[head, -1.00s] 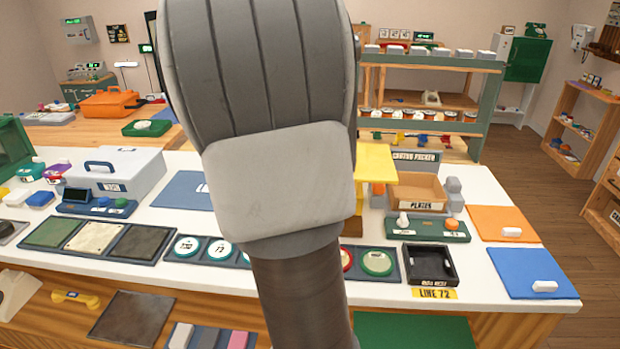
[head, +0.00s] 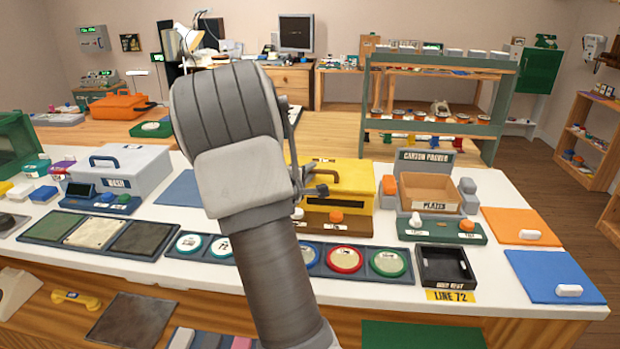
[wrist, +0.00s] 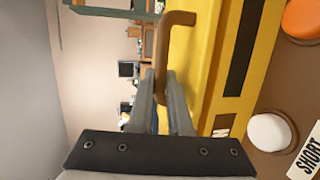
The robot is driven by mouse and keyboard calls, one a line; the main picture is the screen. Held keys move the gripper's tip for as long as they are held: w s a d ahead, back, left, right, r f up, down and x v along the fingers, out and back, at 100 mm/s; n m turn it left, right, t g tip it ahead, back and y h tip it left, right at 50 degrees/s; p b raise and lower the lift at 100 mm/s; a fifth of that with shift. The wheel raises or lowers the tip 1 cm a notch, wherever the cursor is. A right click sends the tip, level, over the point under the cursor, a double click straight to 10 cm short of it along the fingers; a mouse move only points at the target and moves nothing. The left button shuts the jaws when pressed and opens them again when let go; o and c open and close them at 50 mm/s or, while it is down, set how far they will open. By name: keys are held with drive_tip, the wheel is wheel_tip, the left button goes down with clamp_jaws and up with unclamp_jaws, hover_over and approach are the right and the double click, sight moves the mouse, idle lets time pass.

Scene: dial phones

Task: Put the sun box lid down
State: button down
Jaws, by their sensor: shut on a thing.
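The yellow box (head: 365,206) stands on the white counter on a brown base, just right of my arm. Its yellow lid (head: 352,186) lies level on top, with no gap visible. My forearm hides the left part of the box. My gripper (head: 302,184) is at the lid's handle (head: 324,177), seen partly behind my wrist. In the wrist view, my two fingers (wrist: 161,76) are closed on the brown handle (wrist: 181,20), beside the yellow surface. The box's dark front label is too small to read in the head view.
An orange button (head: 336,216) and a white button (wrist: 268,132) sit on the base in front of the box. The carton packer (head: 428,161) with a tray stands to the right. A grey case (head: 135,168) is left. Round dishes and a black tray (head: 446,282) line the front edge.

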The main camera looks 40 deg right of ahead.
drive_tip(key=shift+f, duration=0.2)
drive_tip(key=c, duration=0.8)
unclamp_jaws()
drive_tip(key=shift+c, duration=0.2)
